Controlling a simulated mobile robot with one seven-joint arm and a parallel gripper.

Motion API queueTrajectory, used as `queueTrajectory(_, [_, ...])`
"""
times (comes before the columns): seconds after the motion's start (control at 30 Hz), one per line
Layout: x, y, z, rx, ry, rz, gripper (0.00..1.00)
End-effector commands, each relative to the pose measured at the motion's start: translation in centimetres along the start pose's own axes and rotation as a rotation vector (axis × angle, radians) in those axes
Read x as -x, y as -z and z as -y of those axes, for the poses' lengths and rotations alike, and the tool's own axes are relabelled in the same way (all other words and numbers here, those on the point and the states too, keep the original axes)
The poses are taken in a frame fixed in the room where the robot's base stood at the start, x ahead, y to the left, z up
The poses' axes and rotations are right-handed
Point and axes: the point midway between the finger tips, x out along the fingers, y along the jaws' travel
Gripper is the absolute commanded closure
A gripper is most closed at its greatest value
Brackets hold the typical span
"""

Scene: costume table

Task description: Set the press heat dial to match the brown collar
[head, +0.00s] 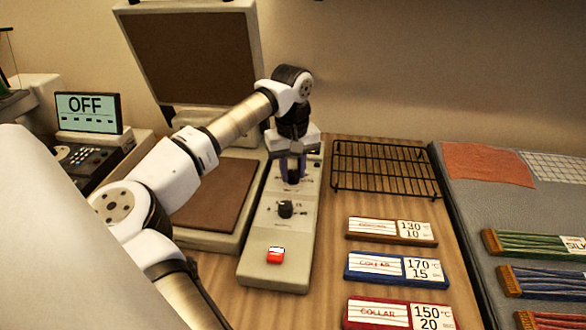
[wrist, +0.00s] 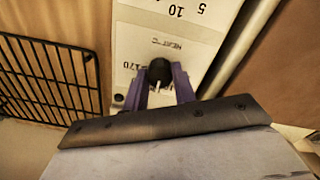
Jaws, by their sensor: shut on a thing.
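My gripper (head: 293,172) is over the upper end of the press's narrow control panel (head: 258,238), shut on the black heat dial (wrist: 160,70). In the wrist view its purple fingers (wrist: 160,88) stand on both sides of the dial. "HEAT °C" and "170" show on the panel beside it. A pale mark shows on the dial's lower side, but the setting it points to is hidden by my gripper. The brown collar (head: 390,240) lies right of the panel, and its card reads 130 °C and 10.
A second dial (head: 286,209) and a red switch (head: 275,254) are lower on the panel. A blue collar (head: 396,281) reads 170 and 15; a red collar (head: 398,325) reads 150 and 20. A black wire rack (head: 385,170) is behind them. A screen (head: 87,112) reads OFF.

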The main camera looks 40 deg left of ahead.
Motion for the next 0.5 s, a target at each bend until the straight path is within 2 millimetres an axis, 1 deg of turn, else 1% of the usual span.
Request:
queueTrajectory(0.27, [0.13, 0.1, 0.0, 0.002, -0.002, -0.004, 0.96])
queueTrajectory(0.3, [0.13, 0.1, 0.0, 0.002, -0.002, -0.004, 0.71])
queueTrajectory(0.43, [0.1, 0.07, 0.0, 0.002, -0.002, -0.003, 0.54])
queueTrajectory(0.47, [0.09, 0.07, 0.0, 0.002, -0.002, -0.003, 0.52])
queueTrajectory(0.5, [0.08, 0.06, 0.0, 0.001, -0.001, -0.002, 0.52])
